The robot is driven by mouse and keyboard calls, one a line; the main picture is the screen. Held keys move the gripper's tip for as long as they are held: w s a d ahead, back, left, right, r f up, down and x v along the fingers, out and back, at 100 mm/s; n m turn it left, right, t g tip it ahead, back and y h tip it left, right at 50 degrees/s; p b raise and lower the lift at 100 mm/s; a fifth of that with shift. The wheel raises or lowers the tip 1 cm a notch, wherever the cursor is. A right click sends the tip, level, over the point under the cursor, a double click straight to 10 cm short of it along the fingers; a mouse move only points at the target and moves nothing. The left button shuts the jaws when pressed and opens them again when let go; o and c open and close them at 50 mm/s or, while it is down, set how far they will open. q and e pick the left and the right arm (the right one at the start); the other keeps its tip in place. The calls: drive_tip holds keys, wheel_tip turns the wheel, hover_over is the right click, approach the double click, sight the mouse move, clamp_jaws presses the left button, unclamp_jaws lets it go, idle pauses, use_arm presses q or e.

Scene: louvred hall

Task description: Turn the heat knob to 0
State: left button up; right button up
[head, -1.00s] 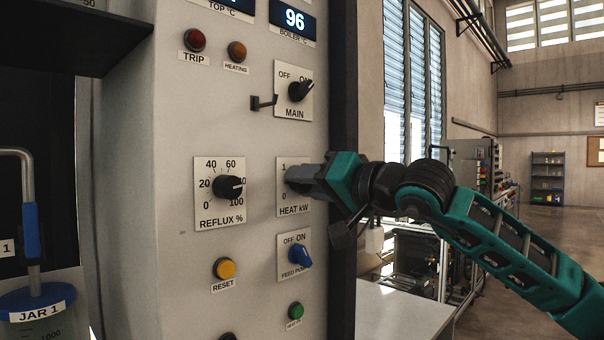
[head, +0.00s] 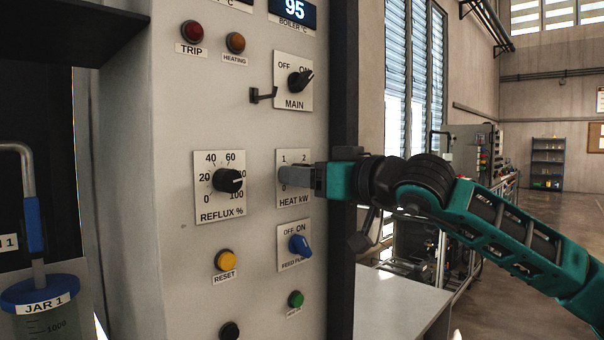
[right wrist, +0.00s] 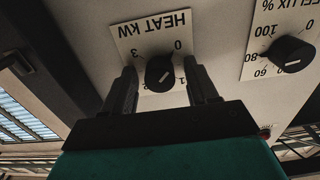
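The heat knob (right wrist: 160,73) is black and round with a pale pointer line. It sits on the white HEAT kW plate (head: 294,200), which appears upside down in the right wrist view. My right gripper (right wrist: 162,88) is open, with one finger on each side of the knob and a gap visible at both sides. In the right wrist view the pointer line slants toward the right, not at the 3; its exact reading is unclear. My left gripper is not in view.
The reflux knob (head: 228,181) is close to the left. The feed pump switch (head: 299,245) is just below, and the main switch (head: 299,81) with a small black bracket (head: 263,95) is above. The boiler display (head: 294,10) reads 95.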

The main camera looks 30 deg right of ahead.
drive_tip(key=shift+o, duration=0.3)
drive_tip(key=b+v, duration=0.2)
drive_tip(key=v, duration=0.5)
drive_tip(key=shift+b, duration=0.4)
